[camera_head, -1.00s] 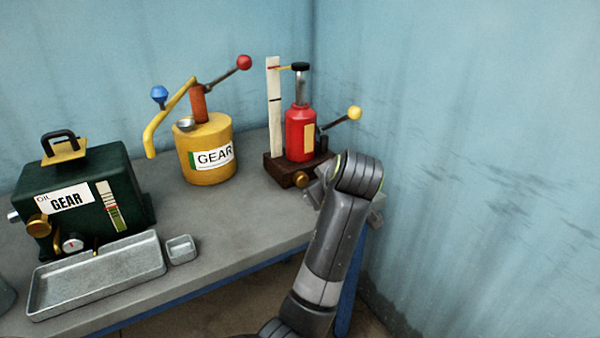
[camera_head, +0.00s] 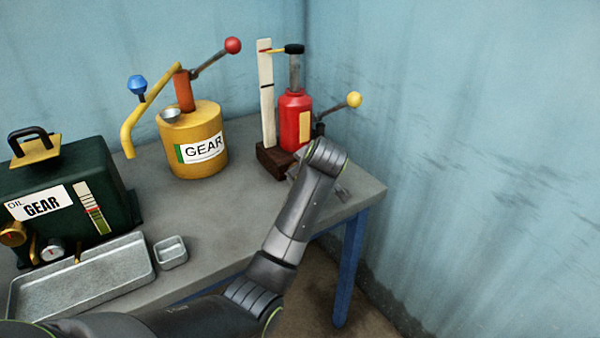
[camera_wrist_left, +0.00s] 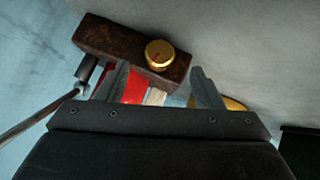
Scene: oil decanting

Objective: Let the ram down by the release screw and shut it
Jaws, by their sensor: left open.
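The red jack (camera_head: 294,115) stands on a dark brown base (camera_head: 275,162) at the table's back right corner. Its ram (camera_head: 294,72) is raised, with a black cap and a pointer near the top of a white scale strip (camera_head: 266,100). The brass release screw (camera_wrist_left: 159,54) shows in the left wrist view on the base's side; my arm hides it in the head view. My left gripper (camera_wrist_left: 160,68) is open and empty, its fingertips on either side of the screw's line and just short of it; contact cannot be told. My right gripper is out of view.
The jack's yellow-knobbed lever (camera_head: 340,109) sticks out to the right. A yellow GEAR can (camera_head: 201,153) with levers stands to the left. A green GEAR oil box (camera_head: 75,190), a tray (camera_head: 85,283) and a small dish (camera_head: 170,253) are further left. Walls stand close behind.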

